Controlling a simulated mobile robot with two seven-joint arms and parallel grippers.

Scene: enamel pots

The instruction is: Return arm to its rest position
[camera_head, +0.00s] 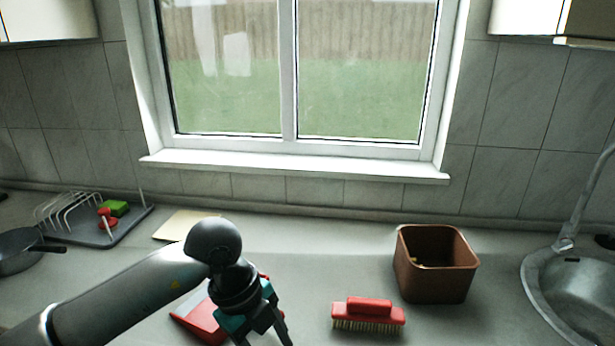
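My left arm comes in from the lower left. Its gripper (262,335) points down over the counter at the bottom of the head view. Its finger ends run to the bottom edge of the picture, so I cannot tell how far apart they are or whether anything is between them. A red dustpan-like thing (197,318) lies on the counter behind the wrist, partly hidden by it. A red brush (368,308) with pale bristles downward lies to the right, apart from the gripper. My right arm and gripper are not in view.
A brown square bin (437,284) stands right of centre. A sink (572,290) with a tap (588,200) is at far right. A dish rack (85,228) with a green sponge (115,208) and a dark pan (18,252) are at left. The counter before the window is mostly clear.

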